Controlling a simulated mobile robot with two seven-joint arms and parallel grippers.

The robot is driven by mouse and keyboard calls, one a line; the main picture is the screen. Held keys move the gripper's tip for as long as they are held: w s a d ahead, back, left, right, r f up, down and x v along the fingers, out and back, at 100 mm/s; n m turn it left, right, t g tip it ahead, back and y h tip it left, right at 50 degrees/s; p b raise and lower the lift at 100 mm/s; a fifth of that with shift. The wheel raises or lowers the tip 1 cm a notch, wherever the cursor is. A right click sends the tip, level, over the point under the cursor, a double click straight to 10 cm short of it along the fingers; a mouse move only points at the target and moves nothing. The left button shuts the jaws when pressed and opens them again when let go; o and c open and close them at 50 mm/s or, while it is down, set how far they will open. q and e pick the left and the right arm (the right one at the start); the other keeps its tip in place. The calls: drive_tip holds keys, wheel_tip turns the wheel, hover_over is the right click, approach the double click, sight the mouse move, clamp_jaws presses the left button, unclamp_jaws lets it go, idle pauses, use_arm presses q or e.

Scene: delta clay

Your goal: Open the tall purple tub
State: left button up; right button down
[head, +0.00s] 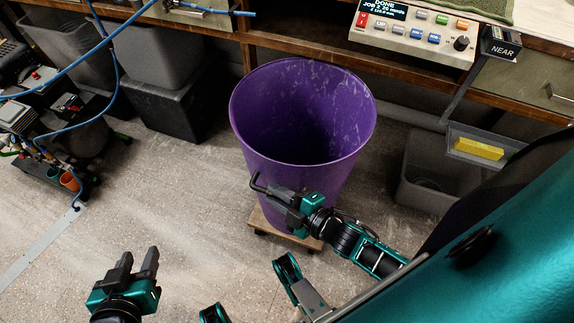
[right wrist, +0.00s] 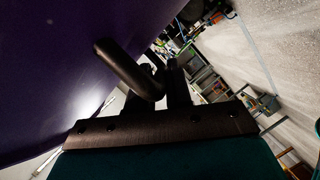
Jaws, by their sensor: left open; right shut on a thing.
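The tall purple tub (head: 300,165) stands upright on a low wooden dolly (head: 262,222) in the middle of the head view. Its top shows no lid, and I see down into its dark inside. My right gripper (head: 279,194) is at the tub's front side, below the rim, shut on a black bent handle (head: 257,183). In the right wrist view the handle (right wrist: 128,68) passes between the fingers, beside the purple wall (right wrist: 60,70). My left gripper (head: 138,258) is open and empty, over the floor at lower left.
A bench with a control box (head: 415,32) runs behind the tub. Grey bins (head: 157,57) stand at the back left, a machine with blue hoses (head: 65,110) at far left. A grey bin (head: 425,185) and a yellow block (head: 478,148) are at right.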

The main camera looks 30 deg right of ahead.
drive_tip(key=shift+s+a, duration=0.7)
drive_tip(key=shift+a, duration=0.05)
drive_tip(key=c, duration=1.4)
unclamp_jaws()
drive_tip(key=p+v, duration=0.2)
drive_tip(key=v, duration=1.1)
drive_tip(key=shift+f, duration=0.1)
